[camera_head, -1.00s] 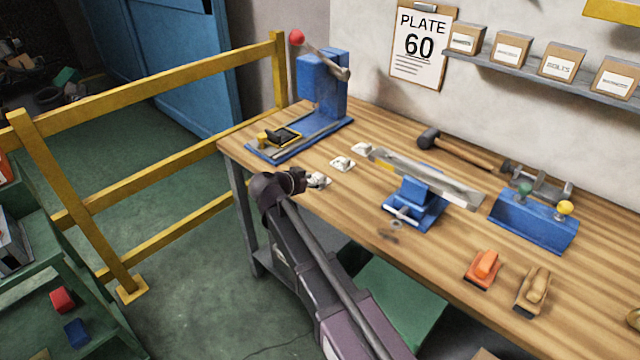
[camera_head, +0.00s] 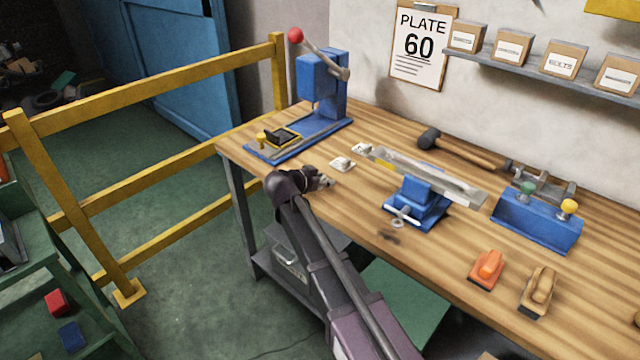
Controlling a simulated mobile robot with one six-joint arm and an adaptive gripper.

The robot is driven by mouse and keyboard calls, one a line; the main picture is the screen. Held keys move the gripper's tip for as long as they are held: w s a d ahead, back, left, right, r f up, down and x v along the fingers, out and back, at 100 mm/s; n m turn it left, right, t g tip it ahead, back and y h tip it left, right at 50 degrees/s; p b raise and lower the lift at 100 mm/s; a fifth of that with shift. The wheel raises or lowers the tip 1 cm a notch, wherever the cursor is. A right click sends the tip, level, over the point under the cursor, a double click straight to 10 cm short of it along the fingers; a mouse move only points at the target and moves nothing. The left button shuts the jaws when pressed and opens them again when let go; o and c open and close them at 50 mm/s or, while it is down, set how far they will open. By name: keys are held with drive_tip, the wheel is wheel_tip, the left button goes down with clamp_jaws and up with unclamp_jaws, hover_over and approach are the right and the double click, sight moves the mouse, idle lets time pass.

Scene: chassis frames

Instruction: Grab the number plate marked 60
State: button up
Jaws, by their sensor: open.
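Small white plates lie near the left end of the wooden workbench (camera_head: 450,262). The far plate (camera_head: 362,149) and the middle plate (camera_head: 343,164) are in plain view, each with a small raised part on it. Their markings are too small to read, so I cannot tell which one is marked 60. My gripper (camera_head: 325,182) is open at the bench's near left edge, just in front of the middle plate. It covers the spot of the nearest plate, which is mostly or wholly hidden.
A blue press (camera_head: 322,80) stands behind, left of the plates. A blue vise (camera_head: 416,200) holding a long metal bar (camera_head: 435,180) is to their right. A sheet reading "PLATE 60" (camera_head: 420,48) hangs on the wall. A yellow railing (camera_head: 150,85) stands left.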

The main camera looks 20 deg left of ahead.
sight(324, 177)
idle(0.3)
clamp_jaws()
drive_tip(key=shift+r, duration=0.2)
wheel_tip(324, 177, up, 4)
drive_tip(key=p, duration=0.4)
drive_tip(key=shift+s+f, duration=0.1)
drive_tip(key=s+a+p, duration=0.1)
drive_tip(key=s+a, duration=0.1)
drive_tip(key=s, duration=1.3)
drive_tip(key=shift+s+r, duration=0.4)
